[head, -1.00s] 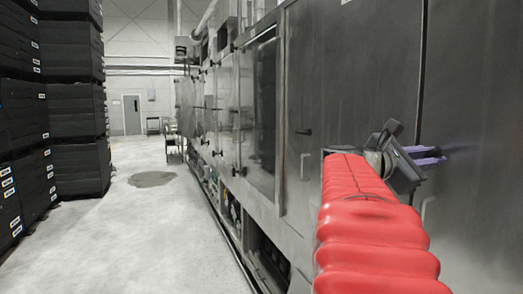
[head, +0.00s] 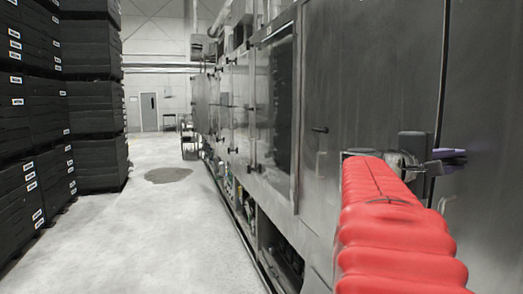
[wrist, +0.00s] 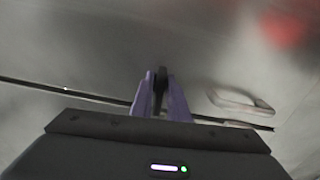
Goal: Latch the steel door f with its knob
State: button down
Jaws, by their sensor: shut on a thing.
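The steel door f is one of the grey steel panels of the washer (head: 375,80); I cannot tell its exact outline. My gripper (head: 452,158) is at the panel face, by a vertical seam, at the end of my red-sleeved arm. In the wrist view its purple fingers (wrist: 161,98) are shut on a dark, upright knob (wrist: 161,77), which shows between their tips. The knob is hidden in the head view. The door seam (wrist: 60,90) runs across behind the fingers, slightly tilted.
A pale bar handle (wrist: 240,101) sits on the panel right of the fingers in the wrist view. Black crate stacks (head: 95,95) stand at the far left; the floor (head: 160,225) between is clear.

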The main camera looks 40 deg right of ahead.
jog(key=shift+f+m, duration=0.2)
jog(key=shift+m, duration=0.3)
jog(key=c, duration=1.8)
grip_release()
jog(key=shift+c, duration=0.2)
jog(key=v, duration=1.4)
jog(key=shift+w+d, duration=0.1)
